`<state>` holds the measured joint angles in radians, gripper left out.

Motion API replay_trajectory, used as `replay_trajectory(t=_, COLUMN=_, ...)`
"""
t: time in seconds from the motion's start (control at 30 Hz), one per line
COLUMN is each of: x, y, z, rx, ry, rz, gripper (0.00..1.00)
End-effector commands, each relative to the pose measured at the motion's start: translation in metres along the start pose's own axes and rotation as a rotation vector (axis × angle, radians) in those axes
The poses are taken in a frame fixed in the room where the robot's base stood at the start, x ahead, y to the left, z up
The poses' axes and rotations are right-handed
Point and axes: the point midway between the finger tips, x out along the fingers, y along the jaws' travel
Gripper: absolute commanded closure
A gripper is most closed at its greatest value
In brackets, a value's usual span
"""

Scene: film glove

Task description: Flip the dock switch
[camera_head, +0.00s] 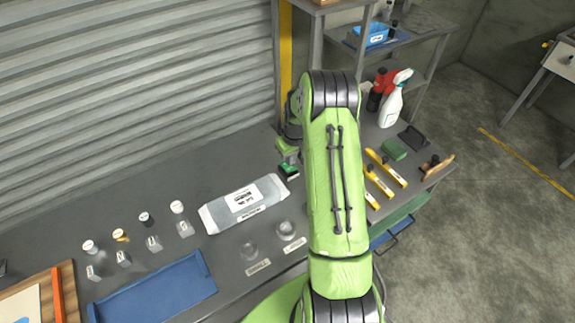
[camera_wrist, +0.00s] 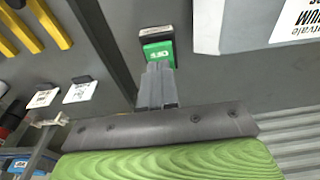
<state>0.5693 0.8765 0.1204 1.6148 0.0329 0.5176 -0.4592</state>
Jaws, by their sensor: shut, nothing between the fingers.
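A small green and black switch (camera_wrist: 157,48) with white marking on its green face shows just past my fingertips in the wrist view. It also shows in the head view (camera_head: 290,170) on the grey bench, right of the clear film package. My gripper (camera_wrist: 159,66) is shut and empty, with its fingers close together and lined up with the green face. The fingertips look very near it or touching; I cannot tell which. In the head view my arm hides part of the area around it.
A film package (camera_head: 244,203) lies close to the switch. Several small bottles and a blue tray (camera_head: 158,289) are to the left. Yellow tools (camera_head: 379,187) and a white spray bottle (camera_head: 393,104) are right of my arm. A ribbed shutter (camera_head: 130,75) stands behind the bench.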

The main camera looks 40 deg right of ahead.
Motion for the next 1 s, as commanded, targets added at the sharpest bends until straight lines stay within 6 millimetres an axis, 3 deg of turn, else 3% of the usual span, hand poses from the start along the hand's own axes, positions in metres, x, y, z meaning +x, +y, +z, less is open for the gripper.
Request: replay_trajectory(t=1.0, x=0.0093, y=-0.0001, z=0.0014, rx=0.0, ry=0.0, rz=0.0, gripper=1.0)
